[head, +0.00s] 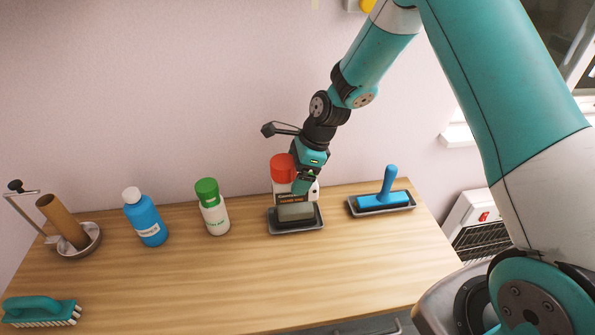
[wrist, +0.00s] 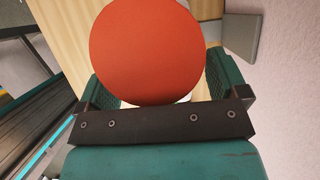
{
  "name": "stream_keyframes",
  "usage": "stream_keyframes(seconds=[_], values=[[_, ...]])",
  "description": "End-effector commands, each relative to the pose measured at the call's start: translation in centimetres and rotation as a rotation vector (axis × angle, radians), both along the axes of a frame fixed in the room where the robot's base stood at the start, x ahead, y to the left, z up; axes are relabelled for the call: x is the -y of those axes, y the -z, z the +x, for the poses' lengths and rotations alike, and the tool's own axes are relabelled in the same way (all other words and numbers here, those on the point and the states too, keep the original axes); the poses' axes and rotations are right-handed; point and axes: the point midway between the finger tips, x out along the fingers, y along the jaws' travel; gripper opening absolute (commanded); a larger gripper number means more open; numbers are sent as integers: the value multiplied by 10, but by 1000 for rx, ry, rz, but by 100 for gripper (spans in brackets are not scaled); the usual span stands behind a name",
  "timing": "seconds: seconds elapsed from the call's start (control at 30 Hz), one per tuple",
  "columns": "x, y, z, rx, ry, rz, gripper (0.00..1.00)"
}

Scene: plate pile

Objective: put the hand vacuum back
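I see no hand vacuum in either view. My gripper (head: 303,183) points down at a white bottle with a red cap (head: 282,167) that stands at the back of the table behind a grey tray. In the wrist view the round red cap (wrist: 147,50) fills the middle, between my two fingers (wrist: 165,85). The fingers are wide apart, with a small gap on the right of the cap. The cap hides most of the bottle's body, so contact lower down cannot be seen.
On the wooden table (head: 250,280) are a dark sponge (head: 296,212) in the grey tray, a blue-handled tool (head: 389,185) on another tray, a green-capped bottle (head: 212,207), a blue bottle (head: 146,221), a cardboard-tube holder (head: 92,238) and a teal brush (head: 40,309). The front middle is clear.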

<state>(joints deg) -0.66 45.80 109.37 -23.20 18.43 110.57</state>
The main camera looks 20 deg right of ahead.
Motion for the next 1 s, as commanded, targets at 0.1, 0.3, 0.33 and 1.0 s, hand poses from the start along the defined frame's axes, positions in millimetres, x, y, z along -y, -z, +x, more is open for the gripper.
stream_keyframes(seconds=[0.1,0.3,0.33,1.0], values=[[0,0,0,0,0,0,91],[1,-5,0,1,0,0,91],[2,-6,0,2,1,1,91],[43,-112,-10,6,-11,0,91]])
